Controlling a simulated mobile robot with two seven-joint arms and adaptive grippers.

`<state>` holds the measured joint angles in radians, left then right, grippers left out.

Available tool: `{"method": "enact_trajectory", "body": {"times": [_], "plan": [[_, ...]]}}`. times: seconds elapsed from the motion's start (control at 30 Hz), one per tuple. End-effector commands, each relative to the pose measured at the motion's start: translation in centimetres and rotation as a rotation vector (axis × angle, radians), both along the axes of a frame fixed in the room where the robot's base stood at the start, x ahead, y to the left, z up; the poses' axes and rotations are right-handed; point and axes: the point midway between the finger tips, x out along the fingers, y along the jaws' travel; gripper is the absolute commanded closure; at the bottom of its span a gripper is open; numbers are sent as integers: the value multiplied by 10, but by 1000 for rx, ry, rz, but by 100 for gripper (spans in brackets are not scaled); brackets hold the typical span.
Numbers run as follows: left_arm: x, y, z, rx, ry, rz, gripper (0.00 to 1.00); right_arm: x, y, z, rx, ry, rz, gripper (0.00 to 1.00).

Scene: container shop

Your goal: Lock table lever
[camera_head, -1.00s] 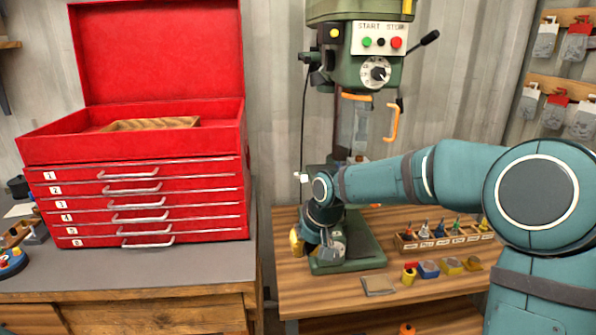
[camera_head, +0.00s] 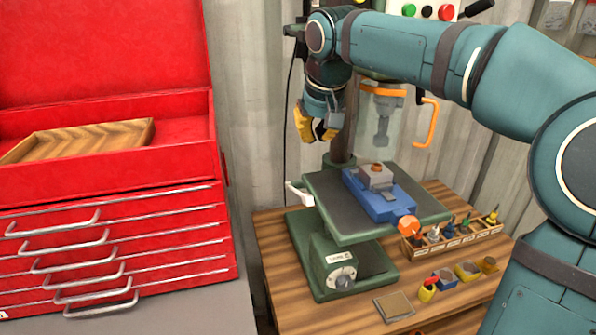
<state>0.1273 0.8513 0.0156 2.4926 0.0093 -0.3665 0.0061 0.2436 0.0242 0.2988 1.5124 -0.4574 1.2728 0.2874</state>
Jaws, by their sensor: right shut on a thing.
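The drill press table (camera_head: 335,207) is a dark green plate on the grey column, with a blue vise (camera_head: 380,200) on it. A white lever (camera_head: 299,193) sticks out at the table's left rear edge. My right gripper (camera_head: 317,128), with yellow at the fingers, points down beside the column, above and apart from the white lever. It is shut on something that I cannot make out. My left gripper is not in view.
A red tool chest (camera_head: 110,240) stands at the left. A wooden rack of small tools (camera_head: 455,238) and several small containers are on the wooden bench (camera_head: 280,250).

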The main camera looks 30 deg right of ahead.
Motion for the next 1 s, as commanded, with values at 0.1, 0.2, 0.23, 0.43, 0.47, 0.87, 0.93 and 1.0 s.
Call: {"method": "enact_trajectory", "body": {"times": [0.1,0.2,0.23,0.43,0.47,0.87,0.93,1.0], "plan": [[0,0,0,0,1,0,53,-1,0,1,-1,-1,-1,100],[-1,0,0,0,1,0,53,-1,0,1,-1,-1,-1,100],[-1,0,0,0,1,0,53,-1,0,1,-1,-1,-1,100],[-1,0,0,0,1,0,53,0,0,0,-1,0,-1,100],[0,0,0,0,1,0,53,0,0,0,-1,0,-1,100],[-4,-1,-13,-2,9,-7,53,19,-5,-55,-1,5,-1,100],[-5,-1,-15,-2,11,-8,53,24,-6,-68,0,4,0,100],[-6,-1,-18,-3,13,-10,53,28,-7,-81,0,4,0,100]]}}
